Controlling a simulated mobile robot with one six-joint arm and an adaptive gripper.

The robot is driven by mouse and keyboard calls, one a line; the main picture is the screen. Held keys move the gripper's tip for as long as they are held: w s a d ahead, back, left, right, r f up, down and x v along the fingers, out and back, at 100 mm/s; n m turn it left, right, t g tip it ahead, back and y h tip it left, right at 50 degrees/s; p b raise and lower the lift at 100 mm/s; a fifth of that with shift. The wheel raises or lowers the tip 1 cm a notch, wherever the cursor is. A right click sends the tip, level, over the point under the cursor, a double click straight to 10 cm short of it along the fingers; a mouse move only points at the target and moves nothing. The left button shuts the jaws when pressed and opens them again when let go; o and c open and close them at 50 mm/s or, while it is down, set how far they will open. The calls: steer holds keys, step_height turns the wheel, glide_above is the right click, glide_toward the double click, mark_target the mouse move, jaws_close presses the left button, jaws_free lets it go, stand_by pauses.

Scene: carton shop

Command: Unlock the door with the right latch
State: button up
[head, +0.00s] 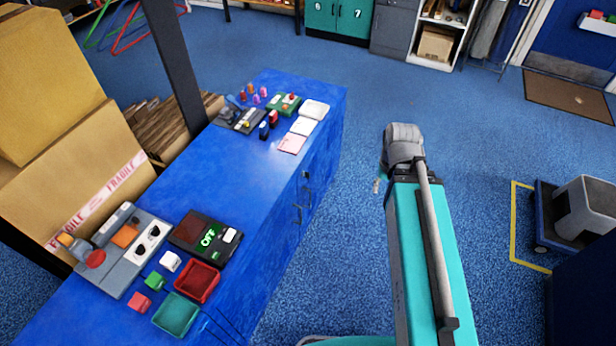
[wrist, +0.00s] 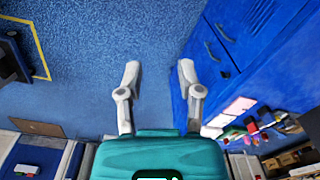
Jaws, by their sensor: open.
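The blue cabinet (head: 318,160) has dark fittings on its right-hand front. A small dark fitting (head: 305,175) sits near the top edge, with two dark handles (head: 302,204) below it; I cannot tell which is a latch, or locked from unlocked. In the wrist view the cabinet front (wrist: 245,60) is at the right, with two handles (wrist: 217,42) and a small dark fitting (wrist: 224,74). My gripper (wrist: 158,72) is open and empty over the floor, apart from the cabinet front. In the head view my arm mostly hides it.
The cabinet top holds a grey control panel (head: 118,262), a red tray (head: 197,282), a green tray (head: 177,314) and several small items. Cartons (head: 45,80) stand at left. A grey bin on a trolley (head: 588,208) is at right. Blue floor (head: 345,225) lies clear between cabinet and arm.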

steer(key=w+a+f+n+y+b, duration=0.3)
steer(key=w+a+f+y+b, duration=0.15)
steer(key=f+b, duration=0.55)
steer(key=n+t+y+b, duration=0.6)
steer(key=n+y+b, duration=0.45)
steer(key=b, duration=2.45)
glide_toward(308, 175)
steer(key=s+d+f, duration=0.2)
steer(key=d, duration=0.1)
steer(key=shift+w+d+f+y+b, duration=0.15)
steer(key=shift+w+d+y+b, duration=0.2)
steer(key=shift+w+y+b, duration=0.45)
steer(key=shift+s+a, duration=0.15)
steer(key=shift+s, duration=0.05)
steer(key=shift+x, duration=6.8)
steer(key=shift+w, duration=0.1)
jaws_close()
